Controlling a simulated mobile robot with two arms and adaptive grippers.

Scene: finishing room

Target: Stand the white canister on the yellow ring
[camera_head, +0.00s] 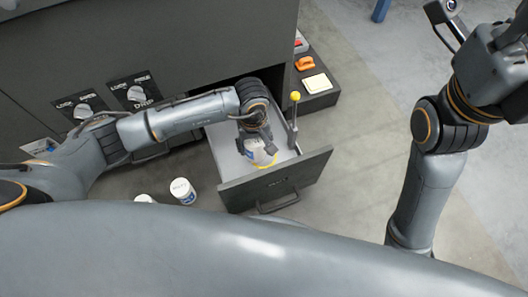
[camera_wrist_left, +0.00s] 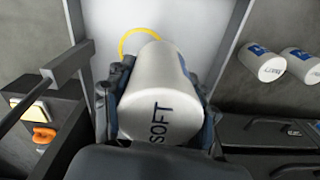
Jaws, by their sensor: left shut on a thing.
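The white canister (camera_head: 254,152) is between the fingers of my left gripper (camera_head: 257,143), inside the open drawer. In the left wrist view the canister (camera_wrist_left: 158,88) carries dark "SOFT" lettering, and the fingers close on both its sides. The yellow ring (camera_head: 268,164) lies on the drawer floor, mostly hidden by the canister and gripper. In the left wrist view an arc of the ring (camera_wrist_left: 128,38) shows beyond the canister's far end. I cannot tell whether the canister touches the ring.
The drawer front (camera_head: 285,180) stands pulled out from the grey cabinet (camera_head: 190,45). A yellow-knobbed post (camera_head: 294,112) rises at the drawer's right side. Two other white canisters, one nearer (camera_head: 183,190), are on the floor left of the drawer. A dark switch box (camera_head: 318,92) stands behind, to the right.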

